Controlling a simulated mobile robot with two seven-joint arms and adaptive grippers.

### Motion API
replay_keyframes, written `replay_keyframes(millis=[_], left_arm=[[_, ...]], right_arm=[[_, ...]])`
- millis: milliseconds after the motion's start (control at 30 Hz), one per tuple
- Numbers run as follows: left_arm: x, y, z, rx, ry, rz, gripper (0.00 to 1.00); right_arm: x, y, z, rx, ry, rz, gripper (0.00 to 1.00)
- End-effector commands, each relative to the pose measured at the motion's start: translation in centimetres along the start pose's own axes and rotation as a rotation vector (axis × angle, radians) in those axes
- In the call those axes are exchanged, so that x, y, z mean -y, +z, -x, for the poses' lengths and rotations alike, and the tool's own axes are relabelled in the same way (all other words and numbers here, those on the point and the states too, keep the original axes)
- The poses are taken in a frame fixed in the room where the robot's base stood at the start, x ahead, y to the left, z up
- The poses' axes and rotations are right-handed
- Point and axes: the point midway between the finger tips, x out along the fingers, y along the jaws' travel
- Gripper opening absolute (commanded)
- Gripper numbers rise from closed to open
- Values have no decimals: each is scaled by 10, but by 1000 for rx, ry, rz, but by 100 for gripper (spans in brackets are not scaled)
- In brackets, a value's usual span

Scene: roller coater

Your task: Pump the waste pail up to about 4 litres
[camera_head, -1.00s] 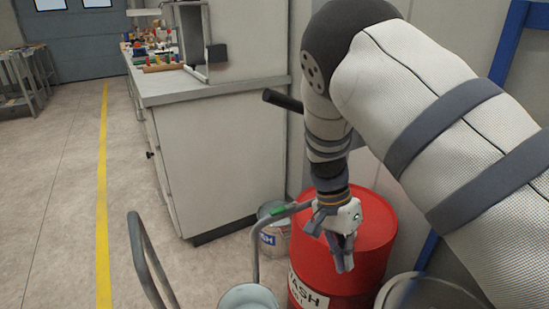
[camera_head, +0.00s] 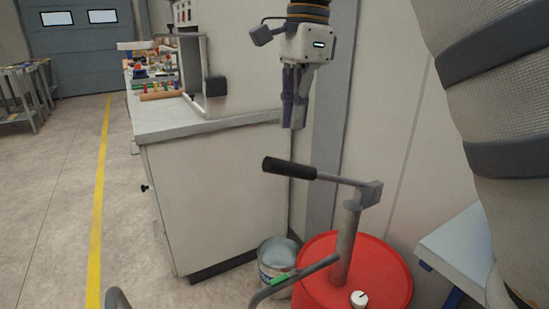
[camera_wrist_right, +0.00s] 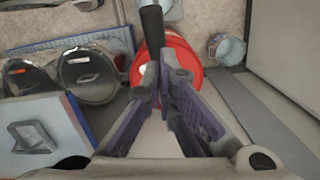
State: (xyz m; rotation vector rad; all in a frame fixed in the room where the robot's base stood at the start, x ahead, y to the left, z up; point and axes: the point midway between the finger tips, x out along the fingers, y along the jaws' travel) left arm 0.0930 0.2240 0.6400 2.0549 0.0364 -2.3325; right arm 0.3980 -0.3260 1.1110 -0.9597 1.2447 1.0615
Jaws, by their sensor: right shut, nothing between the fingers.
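The hand pump (camera_head: 344,240) stands upright on the red drum (camera_head: 392,262). Its lever has a black handle (camera_head: 289,168) pointing left. The pump, drum top and handle also show in the right wrist view, with the handle (camera_wrist_right: 152,28) beyond my fingertips. My right gripper (camera_head: 294,126) is shut and empty, pointing down above the handle and apart from it. A small pail (camera_head: 277,256) stands on the floor left of the drum; I cannot read its label. My left gripper is out of view.
A grey bench (camera_head: 215,190) with a worktop stands left of the drum, close to my gripper. A wall is behind the drum. A pale table (camera_head: 455,250) is at the right. Open floor with a yellow line (camera_head: 99,200) lies left.

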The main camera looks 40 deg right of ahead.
Motion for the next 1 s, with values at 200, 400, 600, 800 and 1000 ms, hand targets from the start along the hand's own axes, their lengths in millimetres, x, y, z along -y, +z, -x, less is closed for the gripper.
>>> replay_keyframes(millis=[200,400,600,800,1000], left_arm=[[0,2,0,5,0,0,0],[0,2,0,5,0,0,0],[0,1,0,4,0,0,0],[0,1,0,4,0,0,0],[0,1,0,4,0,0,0]], right_arm=[[-1,0,4,3,-1,-9,0],[-1,0,1,3,0,-7,0],[-2,0,-22,2,3,-8,0],[-1,0,-50,2,2,-6,0],[-1,0,-65,3,0,-6,0]])
